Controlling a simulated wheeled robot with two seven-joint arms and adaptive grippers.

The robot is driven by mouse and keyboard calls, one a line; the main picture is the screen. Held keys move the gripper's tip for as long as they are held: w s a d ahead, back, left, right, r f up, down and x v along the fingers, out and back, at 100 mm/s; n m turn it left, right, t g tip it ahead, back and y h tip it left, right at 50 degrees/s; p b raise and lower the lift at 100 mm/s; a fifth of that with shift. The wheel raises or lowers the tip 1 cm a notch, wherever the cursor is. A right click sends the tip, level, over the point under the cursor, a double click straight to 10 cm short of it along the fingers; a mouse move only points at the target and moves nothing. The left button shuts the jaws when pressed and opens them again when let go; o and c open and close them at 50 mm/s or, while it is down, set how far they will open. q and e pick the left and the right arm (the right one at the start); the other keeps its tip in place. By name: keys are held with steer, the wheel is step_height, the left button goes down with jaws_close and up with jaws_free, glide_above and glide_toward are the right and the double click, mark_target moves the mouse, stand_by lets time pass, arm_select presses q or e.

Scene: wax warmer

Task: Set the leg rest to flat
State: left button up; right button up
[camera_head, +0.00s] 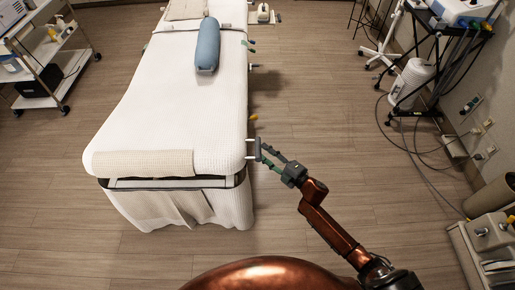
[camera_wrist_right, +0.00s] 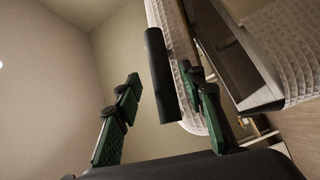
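The treatment bed (camera_head: 170,110) has a white cover, and its leg rest is the near end, with a folded beige towel (camera_head: 142,163) across it. The leg rest spreads wider toward me; its exact tilt is hard to tell. A dark bar handle (camera_head: 258,149) on two pale posts sticks out from the bed's right side near this end. My right gripper (camera_head: 270,158) is at this handle. In the right wrist view the dark bar (camera_wrist_right: 159,75) shows between the parted green fingers, closer to the right finger; contact is unclear. My left gripper is out of view.
A blue bolster (camera_head: 207,46) lies farther up the bed. More coloured knobs (camera_head: 250,44) stick out along the bed's right side. A trolley (camera_head: 45,80) stands at left. A black stand with cables (camera_head: 440,60) is at right. The floor between is clear.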

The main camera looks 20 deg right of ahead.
mark_target(258, 148)
steer(key=shift+b+x, duration=0.3)
steer(key=shift+x, duration=1.95)
steer(key=shift+f, duration=0.1)
jaws_close()
